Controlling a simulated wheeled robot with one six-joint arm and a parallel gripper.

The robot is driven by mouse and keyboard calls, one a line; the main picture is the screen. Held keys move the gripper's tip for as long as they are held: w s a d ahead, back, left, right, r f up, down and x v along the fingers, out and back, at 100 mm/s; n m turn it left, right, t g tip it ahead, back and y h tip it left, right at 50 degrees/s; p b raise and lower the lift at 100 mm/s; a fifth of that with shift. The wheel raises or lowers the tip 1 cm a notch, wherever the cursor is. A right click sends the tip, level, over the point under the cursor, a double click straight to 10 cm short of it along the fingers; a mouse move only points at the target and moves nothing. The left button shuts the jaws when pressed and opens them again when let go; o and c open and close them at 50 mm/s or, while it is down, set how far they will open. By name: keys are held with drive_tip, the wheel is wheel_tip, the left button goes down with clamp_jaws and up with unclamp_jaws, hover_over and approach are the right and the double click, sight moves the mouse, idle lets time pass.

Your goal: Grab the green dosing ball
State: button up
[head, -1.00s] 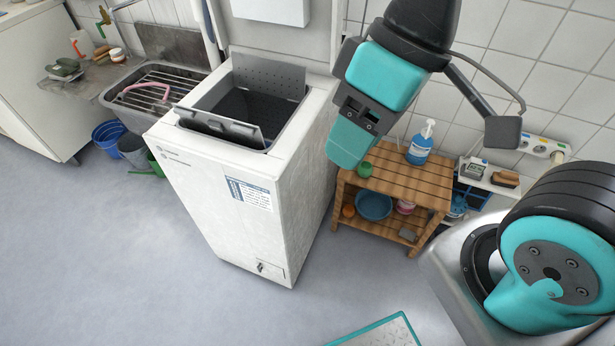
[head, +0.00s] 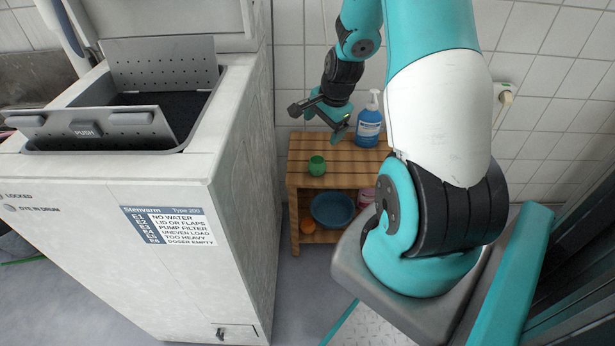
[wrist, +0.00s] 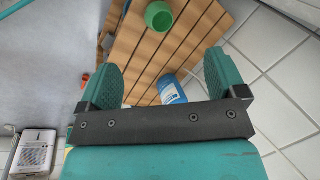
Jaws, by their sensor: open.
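The green dosing ball (head: 317,165) stands on the top of the slatted wooden shelf (head: 300,150), near its left front part. It also shows at the top of the wrist view (wrist: 158,16), beyond and between my fingers. My gripper (head: 335,121) is open and empty, above the back of the shelf, apart from the ball and up from it in the head picture. In the wrist view my gripper (wrist: 160,80) has its two green fingers spread wide with only the shelf top and a blue bottle seen between them.
A blue pump bottle (head: 369,124) stands on the shelf top right of the ball, close to my gripper. A blue basin (head: 332,210) and an orange item (head: 307,226) sit on the lower shelf. The white washing machine (head: 180,225) stands left, with a narrow gap between. A tiled wall is behind.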

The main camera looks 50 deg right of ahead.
sight(317, 162)
drive_tip(key=shift+m, duration=0.5)
drive_tip(key=b+x, duration=0.1)
drive_tip(key=x, duration=0.3)
drive_tip(key=d+b+x, duration=0.1)
drive_tip(key=x, duration=0.3)
drive_tip(key=s+d+b+x, duration=0.1)
drive_tip(key=x, duration=0.4)
drive_tip(key=shift+d+f, duration=0.15)
drive_tip(key=shift+d+b+x, duration=0.1)
drive_tip(key=shift+b+x, duration=0.5)
drive_tip(key=shift+x, duration=0.9)
drive_tip(key=shift+d+b+x, duration=0.15)
drive_tip(key=shift+b+x, duration=0.4)
drive_tip(key=shift+x, duration=1)
drive_tip(key=c, duration=1)
